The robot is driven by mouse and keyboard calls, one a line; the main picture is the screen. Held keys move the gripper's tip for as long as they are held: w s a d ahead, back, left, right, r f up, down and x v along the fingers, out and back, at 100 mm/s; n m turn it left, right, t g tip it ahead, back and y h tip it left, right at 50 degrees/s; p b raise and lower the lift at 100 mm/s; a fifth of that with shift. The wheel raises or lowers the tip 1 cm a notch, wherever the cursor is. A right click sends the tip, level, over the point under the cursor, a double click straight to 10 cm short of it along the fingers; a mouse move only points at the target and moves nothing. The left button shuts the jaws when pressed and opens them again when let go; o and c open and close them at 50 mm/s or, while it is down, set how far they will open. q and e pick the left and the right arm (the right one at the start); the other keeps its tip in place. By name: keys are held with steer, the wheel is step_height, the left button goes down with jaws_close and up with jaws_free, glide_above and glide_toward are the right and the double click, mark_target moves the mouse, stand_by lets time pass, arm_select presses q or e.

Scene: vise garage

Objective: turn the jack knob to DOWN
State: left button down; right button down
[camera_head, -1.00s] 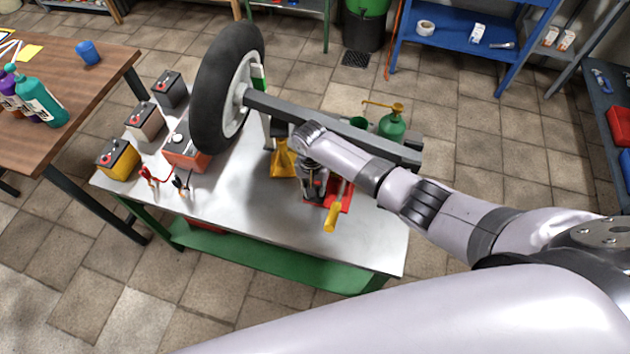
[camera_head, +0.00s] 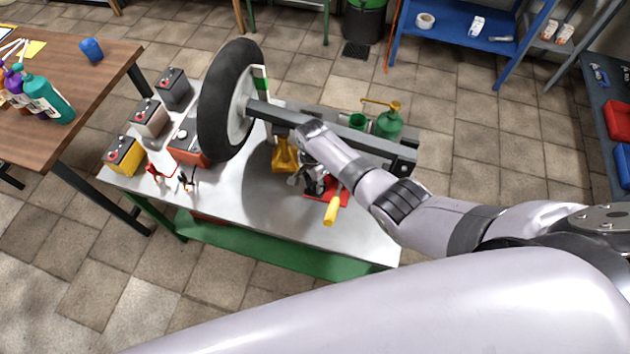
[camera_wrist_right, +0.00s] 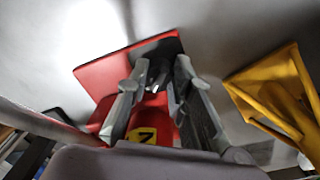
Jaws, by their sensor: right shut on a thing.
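The red jack (camera_head: 341,196) stands on the metal bench, with a yellow handle (camera_head: 331,211) slanting toward the front. In the right wrist view its red base plate (camera_wrist_right: 95,75) and a red body with a yellow label (camera_wrist_right: 146,135) show. My right gripper (camera_head: 310,183) reaches down beside the jack, below the grey beam. In the right wrist view its fingers (camera_wrist_right: 157,72) are shut on a dark part between them, apparently the jack knob (camera_wrist_right: 154,78). The fingers hide most of the knob, and no DOWN mark can be read. My left gripper is not in view.
A grey beam (camera_head: 375,145) with a large wheel (camera_head: 212,115) extends above the bench (camera_head: 270,222). A yellow stand (camera_head: 285,157) is close left of my gripper. Batteries (camera_head: 124,155) stand at the left; a green oil can (camera_head: 389,123) stands behind the beam.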

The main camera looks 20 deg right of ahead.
mark_target(314, 184)
steer(key=shift+w, duration=0.15)
steer(key=c, duration=1.4)
jaws_free()
steer(key=shift+r, duration=0.1)
step_height(314, 184, up, 12)
steer(key=shift+w, duration=0.2)
steer(key=shift+a, duration=0.1)
